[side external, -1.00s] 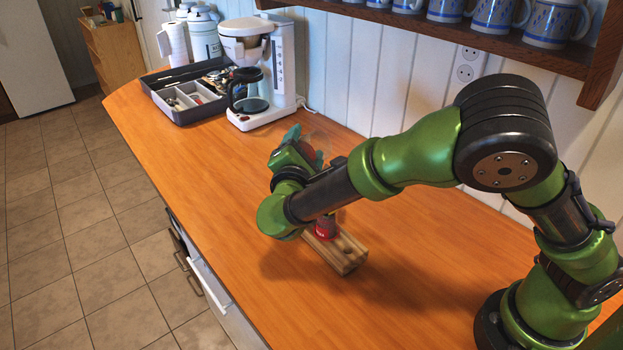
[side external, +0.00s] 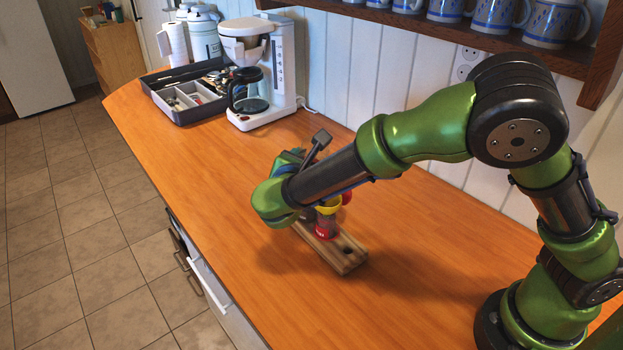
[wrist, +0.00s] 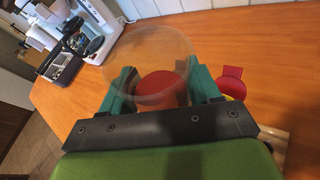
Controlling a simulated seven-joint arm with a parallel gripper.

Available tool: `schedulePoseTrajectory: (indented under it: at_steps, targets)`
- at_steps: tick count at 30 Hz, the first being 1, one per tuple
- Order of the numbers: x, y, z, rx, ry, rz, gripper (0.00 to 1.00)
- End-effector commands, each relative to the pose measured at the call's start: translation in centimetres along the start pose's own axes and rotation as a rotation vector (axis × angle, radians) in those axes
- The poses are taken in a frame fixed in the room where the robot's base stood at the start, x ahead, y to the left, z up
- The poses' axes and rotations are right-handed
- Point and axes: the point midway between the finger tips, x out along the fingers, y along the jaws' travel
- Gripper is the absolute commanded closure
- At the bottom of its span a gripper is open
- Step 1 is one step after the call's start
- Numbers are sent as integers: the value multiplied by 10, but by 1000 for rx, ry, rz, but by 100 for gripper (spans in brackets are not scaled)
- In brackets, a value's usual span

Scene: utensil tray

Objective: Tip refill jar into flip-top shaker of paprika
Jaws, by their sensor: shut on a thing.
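My gripper (wrist: 163,88) has teal fingers shut on the clear refill jar (wrist: 148,52), seen in the wrist view. Red paprika (wrist: 160,86) shows inside the jar. The shaker (side external: 326,226) stands in a wooden block, with a red label, a yellow top (side external: 329,207) and a red flip lid (side external: 347,197) out to one side. In the wrist view the lid (wrist: 231,82) shows just right of my right finger. In the side view my wrist hides the jar, so its tilt and exact gap to the shaker cannot be told.
The wooden block (side external: 345,258) has an empty hole at its near end. A coffee maker (side external: 284,75) and a grey utensil tray (side external: 183,114) stand farther back. A mug shelf (side external: 480,35) hangs above on the right. The counter around the block is clear.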

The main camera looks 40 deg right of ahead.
Motion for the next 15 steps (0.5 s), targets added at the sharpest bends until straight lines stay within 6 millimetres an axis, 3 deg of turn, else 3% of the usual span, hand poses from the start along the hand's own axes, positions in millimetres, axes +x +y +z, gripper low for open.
schedulePoseTrajectory:
  at_steps: [10, 15]
  targets:
    - [-1, 0, 1, -22, 7, -9, 75]
    - [-5, 3, 13, -19, 6, -8, 75]
